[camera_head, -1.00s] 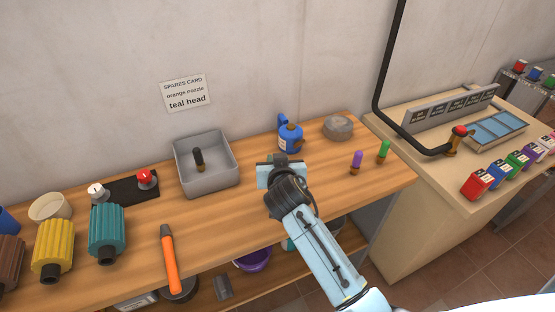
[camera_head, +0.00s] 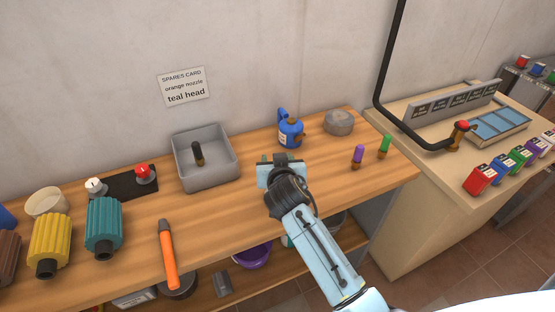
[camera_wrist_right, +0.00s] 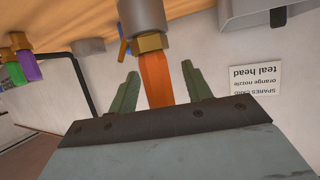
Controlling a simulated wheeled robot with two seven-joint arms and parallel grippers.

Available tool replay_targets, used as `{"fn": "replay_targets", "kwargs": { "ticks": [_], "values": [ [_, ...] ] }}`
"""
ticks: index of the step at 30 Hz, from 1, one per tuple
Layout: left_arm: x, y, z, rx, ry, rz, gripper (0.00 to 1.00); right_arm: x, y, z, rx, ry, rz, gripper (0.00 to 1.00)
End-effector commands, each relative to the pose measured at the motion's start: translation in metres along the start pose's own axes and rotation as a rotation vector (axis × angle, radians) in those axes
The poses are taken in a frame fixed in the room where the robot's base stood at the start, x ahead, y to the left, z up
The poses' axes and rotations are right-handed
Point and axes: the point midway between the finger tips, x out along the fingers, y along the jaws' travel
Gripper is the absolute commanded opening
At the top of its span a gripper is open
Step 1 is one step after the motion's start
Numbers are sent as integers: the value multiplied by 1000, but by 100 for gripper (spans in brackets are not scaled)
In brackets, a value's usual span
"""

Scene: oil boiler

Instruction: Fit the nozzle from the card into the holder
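The orange nozzle (camera_wrist_right: 156,80) shows in the right wrist view with its brass collar (camera_wrist_right: 151,43) against the end of a grey cylinder (camera_wrist_right: 142,14), which appears to be the holder. That view is upside down, with the bench at the top. My right gripper (camera_wrist_right: 160,72) has its two green fingers on either side of the nozzle, with a visible gap on each side. In the head view my right gripper (camera_head: 280,160) is over the bench and hides nozzle and holder. The spares card (camera_head: 185,86) on the wall reads orange nozzle, teal head. My left gripper is out of view.
A grey tray (camera_head: 221,180) with a dark upright piece is left of my gripper. A blue oil can (camera_head: 290,134) and grey round object (camera_head: 338,122) stand behind. Purple (camera_head: 358,153) and green (camera_head: 384,144) nozzles stand right. A teal head (camera_head: 104,225) and orange-handled tool (camera_head: 169,260) are left.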

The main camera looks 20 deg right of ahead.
Motion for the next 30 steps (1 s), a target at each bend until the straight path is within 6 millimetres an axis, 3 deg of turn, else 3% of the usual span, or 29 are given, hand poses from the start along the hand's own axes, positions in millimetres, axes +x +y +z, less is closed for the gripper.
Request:
{"fn": "replay_targets", "kwargs": {
  "ticks": [11,24,30],
  "values": [
    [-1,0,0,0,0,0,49,-10,0,0,1,0,-1,49],
    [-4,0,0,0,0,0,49,-96,0,1,3,-2,-1,49],
    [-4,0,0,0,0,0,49,-125,0,1,1,-2,-1,49]
  ]
}}
